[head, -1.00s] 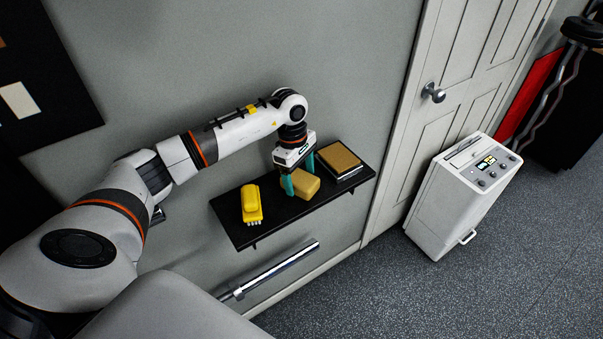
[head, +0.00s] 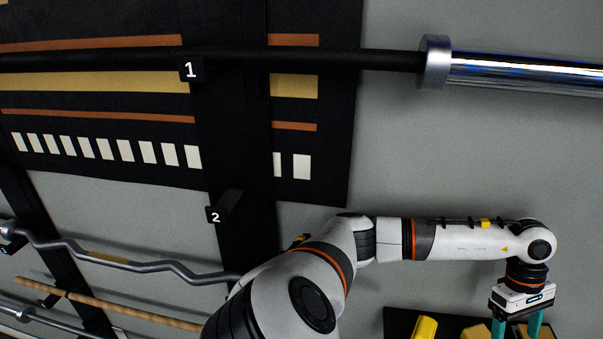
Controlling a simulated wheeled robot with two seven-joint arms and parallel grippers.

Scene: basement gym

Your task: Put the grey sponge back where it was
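No grey sponge can be made out in the head view. My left gripper (head: 517,325) is at the bottom right, pointing down over a dark shelf (head: 397,322). Its teal fingers are apart, and their tips are cut off by the bottom edge. A tan block (head: 475,332) shows just left of the fingers, and more tan shows between and beyond them. Whether the fingers press on anything is hidden. A yellow brush (head: 425,328) lies on the shelf left of the gripper. My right gripper is out of view.
A wall rack fills the left, with posts numbered 1 (head: 190,70) and 2 (head: 215,214). It carries a long barbell (head: 520,72), a wavy curl bar (head: 130,264) and a wooden rod (head: 130,307).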

